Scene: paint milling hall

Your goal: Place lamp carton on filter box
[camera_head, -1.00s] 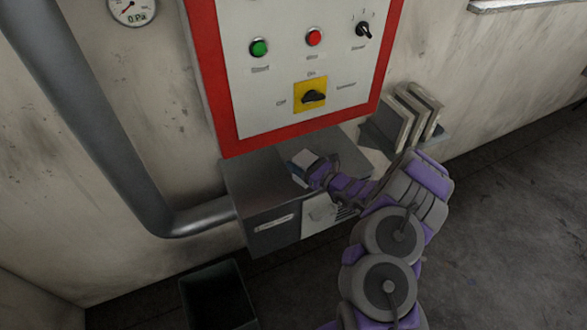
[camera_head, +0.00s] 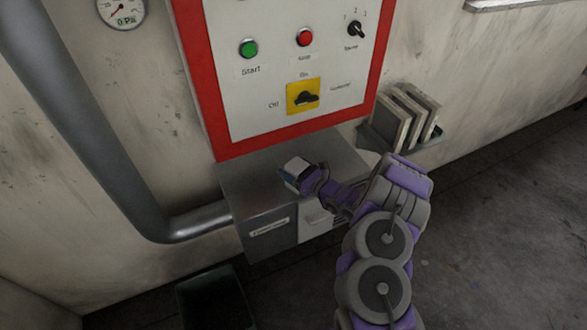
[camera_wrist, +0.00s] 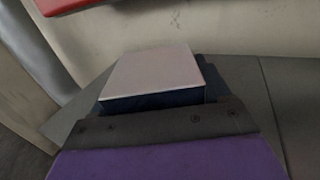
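The lamp carton (camera_head: 295,168) is a small box with a pale top and darker blue sides. It is at my gripper (camera_head: 302,178), above the grey top of the filter box (camera_head: 250,178). In the wrist view the carton (camera_wrist: 155,72) sits directly beyond the dark edge of my gripper (camera_wrist: 160,118), with the grey box top (camera_wrist: 238,75) around it. The fingers and the carton's underside are hidden, so I cannot tell whether it touches the box top. The filter box stands below the red-framed control panel and has a labelled front.
The control panel (camera_head: 285,70) with buttons and switches hangs just above the box. A thick grey pipe (camera_head: 95,130) runs down at left. A dark bin (camera_head: 215,300) stands on the floor in front. Several upright filter panels (camera_head: 405,115) rest on a shelf at right.

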